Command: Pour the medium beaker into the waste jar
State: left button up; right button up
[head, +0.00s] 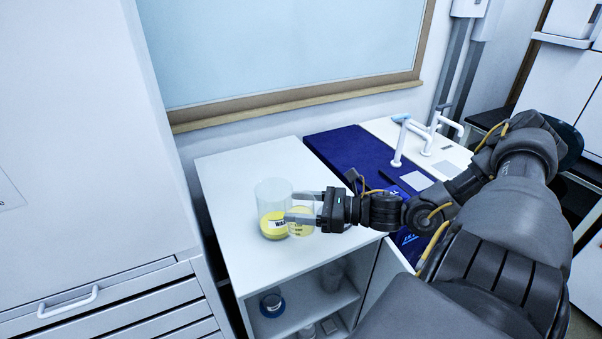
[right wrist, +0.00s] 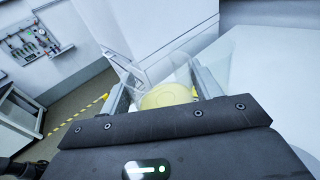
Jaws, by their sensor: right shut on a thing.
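The waste jar (head: 272,194) is a clear, wide cylinder with yellow at its bottom and a partly hidden dark-lettered label. It stands upright on the white cabinet top. My right gripper (head: 303,207) reaches in from the right and is shut on a smaller clear beaker (head: 303,228) with yellow contents. The beaker overlaps the jar's right side in the head view; I cannot tell if they touch. In the right wrist view, yellow contents (right wrist: 167,95) show between the two fingers (right wrist: 160,92). The glass edges are faint there. My left gripper is out of view.
The white cabinet top (head: 240,180) is clear around the jar. A dark blue mat (head: 350,150) and white taps (head: 425,135) lie behind and right. A tall white cabinet (head: 80,130) stands at left. A blue-marked container (head: 272,304) sits on the open shelf below.

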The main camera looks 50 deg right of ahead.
jog(key=shift+w+r+m+g+p, duration=0.15)
jog(key=shift+r+g+p, duration=0.1)
jog(key=shift+r+p, duration=0.5)
jog(key=shift+w+r+m+g+p, duration=0.15)
jog(key=shift+r+g+p, duration=0.1)
jog(key=shift+r+p, duration=0.45)
jog(key=shift+w+d+r+m+g+h+p, duration=0.15)
jog(key=shift+w+r+m+g+h+p, duration=0.3)
jog(key=shift+w+g+p, duration=0.4)
jog(key=shift+s+f, duration=0.1)
jog(key=shift+s, duration=0.15)
jog(key=shift+w+r+m+g+p, duration=0.4)
jog(key=shift+w+p, duration=0.1)
jog(key=shift+p, duration=0.25)
